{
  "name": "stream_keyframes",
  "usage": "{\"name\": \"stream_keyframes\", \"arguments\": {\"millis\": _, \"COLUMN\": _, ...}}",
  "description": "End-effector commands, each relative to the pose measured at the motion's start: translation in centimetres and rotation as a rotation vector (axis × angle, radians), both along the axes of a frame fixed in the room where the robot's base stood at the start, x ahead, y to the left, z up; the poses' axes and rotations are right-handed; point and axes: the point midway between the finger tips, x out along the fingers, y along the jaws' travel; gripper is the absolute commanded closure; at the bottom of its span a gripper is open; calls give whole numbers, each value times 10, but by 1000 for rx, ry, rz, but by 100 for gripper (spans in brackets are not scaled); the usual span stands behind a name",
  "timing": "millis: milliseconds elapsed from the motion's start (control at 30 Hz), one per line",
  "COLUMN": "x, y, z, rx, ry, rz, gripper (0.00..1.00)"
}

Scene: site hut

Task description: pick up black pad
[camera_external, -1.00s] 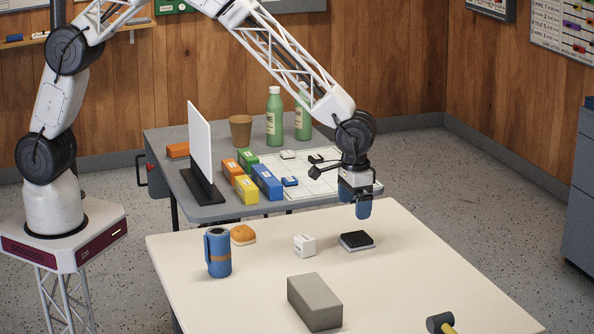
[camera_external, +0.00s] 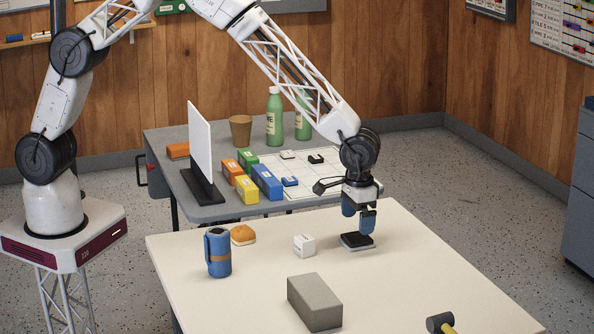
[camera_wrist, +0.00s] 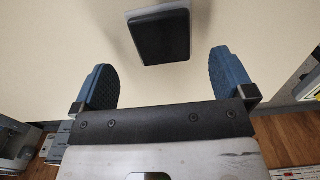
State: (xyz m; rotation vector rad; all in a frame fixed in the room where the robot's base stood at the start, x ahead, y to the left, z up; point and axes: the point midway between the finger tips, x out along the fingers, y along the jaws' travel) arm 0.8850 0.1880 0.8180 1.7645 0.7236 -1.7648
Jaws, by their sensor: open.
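The black pad (camera_external: 357,240) lies flat on the cream table, with a pale grey layer showing under its black top. My gripper (camera_external: 358,222) is just above it in the outside view, its blue fingers pointing down. In the wrist view, the black pad (camera_wrist: 160,36) is at the top centre, ahead of the fingers. My gripper (camera_wrist: 168,80) is open there, with a blue finger on each side and nothing between them. The outside view does not clearly show whether a finger touches the pad.
Behind, a grey table (camera_external: 160,140) holds coloured boxes, bottles and a white panel (camera_external: 200,145).

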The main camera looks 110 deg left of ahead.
Motion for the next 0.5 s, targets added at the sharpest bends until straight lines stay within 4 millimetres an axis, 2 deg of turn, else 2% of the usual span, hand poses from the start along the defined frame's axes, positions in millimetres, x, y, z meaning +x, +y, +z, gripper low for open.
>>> {"name": "stream_keyframes", "arguments": {"millis": 300, "x": 0, "y": 0, "z": -1, "rx": 0, "ry": 0, "rz": 0, "gripper": 0}}
{"name": "stream_keyframes", "arguments": {"millis": 500, "x": -1, "y": 1, "z": -15, "rx": 0, "ry": 1, "rz": 0, "gripper": 0}}
